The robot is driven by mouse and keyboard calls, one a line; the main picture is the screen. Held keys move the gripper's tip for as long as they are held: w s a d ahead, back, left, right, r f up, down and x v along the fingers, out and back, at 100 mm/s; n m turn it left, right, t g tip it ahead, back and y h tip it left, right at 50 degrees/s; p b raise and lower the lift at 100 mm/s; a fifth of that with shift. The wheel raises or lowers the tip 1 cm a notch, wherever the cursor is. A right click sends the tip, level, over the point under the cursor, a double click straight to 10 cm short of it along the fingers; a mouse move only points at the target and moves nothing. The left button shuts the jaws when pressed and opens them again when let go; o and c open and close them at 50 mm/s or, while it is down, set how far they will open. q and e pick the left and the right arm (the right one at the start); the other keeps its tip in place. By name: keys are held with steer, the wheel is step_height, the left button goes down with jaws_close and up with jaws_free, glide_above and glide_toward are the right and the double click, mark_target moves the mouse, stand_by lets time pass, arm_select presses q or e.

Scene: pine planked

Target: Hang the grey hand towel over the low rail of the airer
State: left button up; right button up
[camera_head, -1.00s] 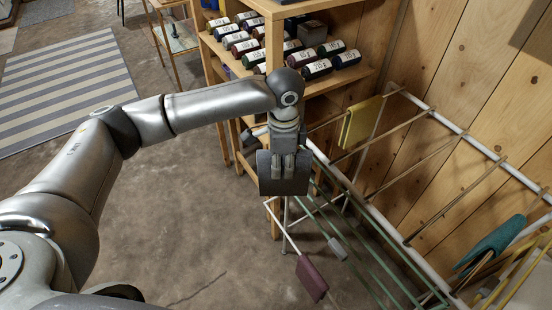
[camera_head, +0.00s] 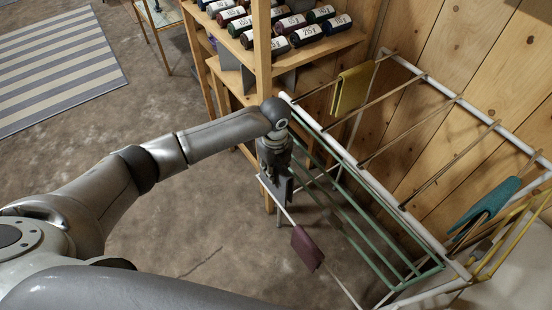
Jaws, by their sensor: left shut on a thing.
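The airer (camera_head: 352,160) stands at the right, with white tubes, thin brown rails and a green-railed side. Its low white rail (camera_head: 337,283) slants down to the right below the green rails. My left gripper (camera_head: 276,172) points down at the upper left end of this low rail. It is shut on the grey hand towel (camera_head: 284,190), which hangs below the fingers, close to the rail. I cannot tell whether the towel touches or straddles the rail. My right gripper is not in view.
A maroon cloth (camera_head: 307,249) hangs on the low rail, right of my gripper. A yellow cloth (camera_head: 352,90) and a teal cloth (camera_head: 484,206) hang higher on the airer. A wooden shelf (camera_head: 340,45) with bottles stands behind my gripper.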

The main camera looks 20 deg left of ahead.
arm_select(q)
steer(key=shift+f, duration=0.25)
step_height(320, 180, down, 3)
stand_by(0.8)
stand_by(0.5)
